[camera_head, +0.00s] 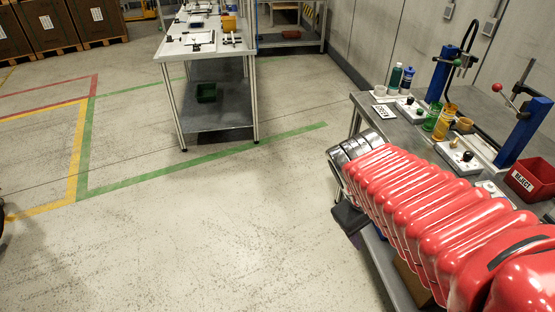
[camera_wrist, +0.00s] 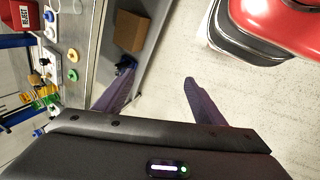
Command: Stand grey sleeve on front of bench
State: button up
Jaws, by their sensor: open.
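The bench (camera_head: 405,130) stands at the right in the head view, with several small parts on it. Its bare front strip shows beside my gripper in the wrist view (camera_wrist: 88,50). I cannot pick out the grey sleeve for certain in either view; my arm hides part of the bench.
Green (camera_head: 432,117) and amber cylinders (camera_head: 444,122), bottles (camera_head: 396,78) and blue press stands (camera_head: 524,130) fill the bench's back. A red reject bin (camera_head: 532,178) is at the right. A cardboard box (camera_wrist: 132,31) sits on the lower shelf. The floor at left is clear.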

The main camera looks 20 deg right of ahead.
jog(key=a+r+m+t+y, duration=0.1)
jog(key=a+r+t+y, duration=0.1)
jog(key=a, duration=0.5)
jog(key=a+r+m+t+y, duration=0.1)
jog(key=a+r+t+y, duration=0.1)
jog(key=a, duration=0.6)
jog(key=shift+w+r, duration=0.45)
jog(key=shift+r, duration=0.3)
